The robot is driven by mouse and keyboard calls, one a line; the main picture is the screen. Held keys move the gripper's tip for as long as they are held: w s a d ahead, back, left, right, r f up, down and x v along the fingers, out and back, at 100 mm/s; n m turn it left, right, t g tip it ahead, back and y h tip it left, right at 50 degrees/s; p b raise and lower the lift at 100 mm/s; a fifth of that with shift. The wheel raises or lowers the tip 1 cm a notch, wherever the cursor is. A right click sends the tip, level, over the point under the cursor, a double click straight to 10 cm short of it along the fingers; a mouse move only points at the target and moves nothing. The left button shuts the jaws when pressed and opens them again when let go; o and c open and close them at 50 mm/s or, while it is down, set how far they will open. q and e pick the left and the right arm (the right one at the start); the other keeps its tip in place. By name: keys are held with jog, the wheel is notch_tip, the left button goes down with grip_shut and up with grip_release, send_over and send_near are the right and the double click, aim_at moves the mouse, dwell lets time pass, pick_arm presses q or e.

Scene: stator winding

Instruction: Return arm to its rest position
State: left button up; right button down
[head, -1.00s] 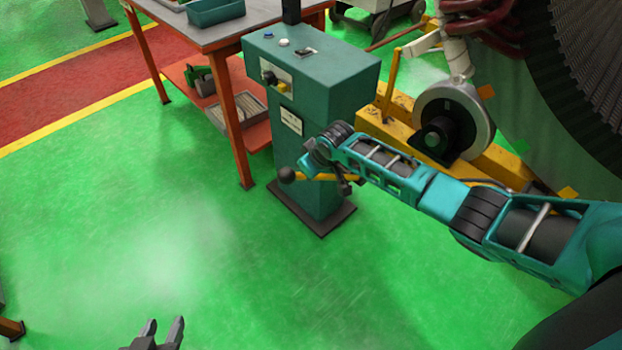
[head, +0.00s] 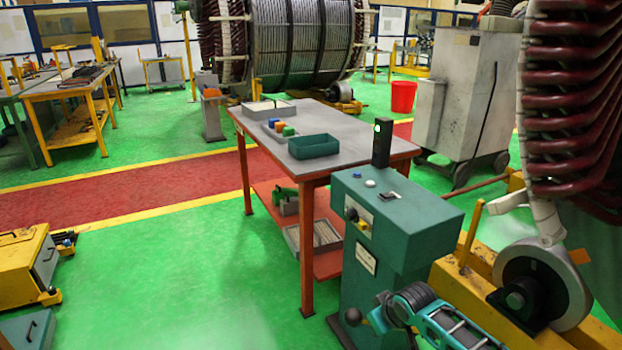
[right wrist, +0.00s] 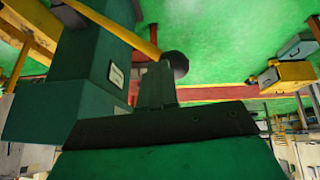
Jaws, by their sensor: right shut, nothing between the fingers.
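My right arm (head: 455,330) reaches in at the lower right of the head view, its end in front of the green control pedestal (head: 420,225). In the right wrist view my right gripper (right wrist: 158,68) is shut and empty, its dark fingers together. A yellow lever with a black ball knob (right wrist: 174,65) shows just beyond the fingertips; I cannot tell if they touch. The knob (head: 353,316) also shows in the head view, left of the arm's end. The pedestal (right wrist: 70,65) fills the wrist view's left. My left gripper is out of view.
A workbench (head: 330,135) with a green bin (head: 314,146) stands behind the pedestal. A yellow frame with a round motor (head: 545,285) is close on the right. A yellow cabinet (head: 25,268) stands at the left. Green floor (head: 180,290) between is clear.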

jog(key=s+a+f+t+y, duration=0.15)
jog(key=s+a+f, duration=0.3)
jog(key=s, duration=0.45)
jog(key=s+d+r+m+t, duration=0.1)
jog(key=s+r, duration=0.1)
jog(key=s, duration=0.6)
jog(key=s+d+r+m+t+h, duration=0.1)
jog(key=s+d+r+t, duration=0.1)
jog(key=s, duration=0.7)
jog(key=shift+d, duration=0.25)
jog(key=shift+s, duration=0.1)
